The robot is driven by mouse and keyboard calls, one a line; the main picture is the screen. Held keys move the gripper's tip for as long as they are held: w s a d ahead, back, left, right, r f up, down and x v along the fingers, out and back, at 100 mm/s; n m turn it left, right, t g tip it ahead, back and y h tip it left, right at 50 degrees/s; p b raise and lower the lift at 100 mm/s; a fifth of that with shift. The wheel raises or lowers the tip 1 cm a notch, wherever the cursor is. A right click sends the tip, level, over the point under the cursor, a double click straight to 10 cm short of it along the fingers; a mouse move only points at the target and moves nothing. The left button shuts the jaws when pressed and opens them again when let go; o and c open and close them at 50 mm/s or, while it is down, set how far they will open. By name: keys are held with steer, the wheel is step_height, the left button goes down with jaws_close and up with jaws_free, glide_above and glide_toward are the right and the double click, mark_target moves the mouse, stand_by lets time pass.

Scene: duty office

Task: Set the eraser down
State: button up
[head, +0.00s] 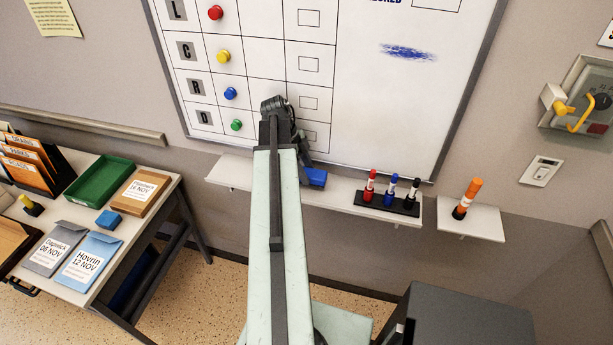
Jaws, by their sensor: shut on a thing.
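The eraser (317,178) is a blue block at the whiteboard ledge (342,193), just below the board's lower edge. My gripper (307,174) is shut on it, reaching down from the end of my arm. The arm hides part of the gripper and the ledge to the left of the eraser. I cannot tell whether the eraser touches the ledge or hangs just above it.
A black holder (386,205) with red, blue and black markers stands right of the eraser. An orange marker (467,198) stands on a separate small shelf. The whiteboard (395,100) rises behind. A desk (150,225) with folders, a green tray and a blue block is at left.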

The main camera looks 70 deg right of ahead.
step_height(320, 180, down, 3)
steer(key=shift+a+f+b, duration=0.1)
steer(key=shift+f+b, duration=0.1)
steer(key=shift+b, duration=0.7)
steer(key=shift+r, duration=0.25)
steer(key=shift+c, duration=0.5)
steer(key=o, duration=1.3)
steer(key=shift+p, duration=0.3)
steer(key=p+v, duration=1)
steer(key=v, duration=0.1)
steer(key=shift+r+p, duration=0.3)
steer(key=shift+p, duration=0.05)
steer(key=shift+w+r+p, duration=0.3)
steer(key=shift+f, duration=0.1)
